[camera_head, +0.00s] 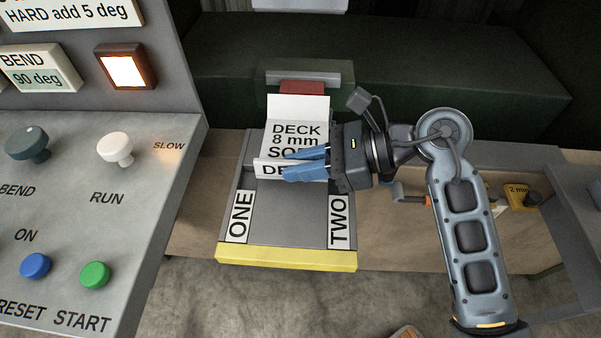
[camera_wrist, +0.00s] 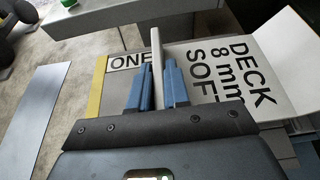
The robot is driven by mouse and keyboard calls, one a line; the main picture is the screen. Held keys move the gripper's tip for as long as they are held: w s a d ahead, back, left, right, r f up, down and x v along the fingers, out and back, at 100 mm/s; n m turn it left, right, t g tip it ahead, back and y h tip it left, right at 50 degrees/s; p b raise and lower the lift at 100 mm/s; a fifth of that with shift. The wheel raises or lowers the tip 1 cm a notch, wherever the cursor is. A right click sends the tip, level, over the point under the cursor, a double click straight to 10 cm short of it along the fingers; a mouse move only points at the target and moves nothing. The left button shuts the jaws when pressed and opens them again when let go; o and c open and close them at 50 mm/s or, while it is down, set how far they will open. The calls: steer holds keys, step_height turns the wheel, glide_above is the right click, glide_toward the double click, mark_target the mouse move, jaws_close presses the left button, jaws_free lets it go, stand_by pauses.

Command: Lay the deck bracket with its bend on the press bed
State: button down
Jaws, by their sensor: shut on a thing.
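The deck bracket (camera_head: 299,110) is a pale bent plate lettered "DECK 8 mm SO…", the rest hidden by my gripper. It lies over the back part of the press bed (camera_head: 288,217), a grey bed with a yellow front edge and labels ONE and TWO. My gripper (camera_head: 306,164) comes from the right, its blue fingers shut on the bracket's front flange. In the wrist view the fingers (camera_wrist: 152,85) pinch that flange edge-on, and the lettered face of the bracket (camera_wrist: 240,75) lies to the right. Whether the bracket touches the bed is not clear.
A control panel (camera_head: 80,220) with knobs, blue and green buttons and a lit lamp stands at the left. A dark green press body (camera_head: 440,85) is behind the bed. A yellow "2 mm" piece (camera_head: 520,196) lies at right. The front of the bed is bare.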

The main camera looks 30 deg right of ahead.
mark_target(304, 139)
steer(key=shift+w+d+f+b, duration=0.2)
steer(key=shift+w+d, duration=0.35)
steer(key=shift+w, duration=0.2)
steer(key=shift+w+d+f+b, duration=0.15)
steer(key=shift+w+d, duration=0.4)
steer(key=shift+w, duration=0.2)
steer(key=shift+w+d+f+b, duration=0.2)
steer(key=shift+w+d, duration=0.35)
steer(key=shift+w, duration=0.2)
steer(key=shift+f+b, duration=0.4)
steer(key=shift+f, duration=0.4)
steer(key=c, duration=0.5)
jaws_free()
steer(key=shift+f, duration=0.1)
steer(key=shift+r+p, duration=1.2)
steer(key=shift+r, duration=1.35)
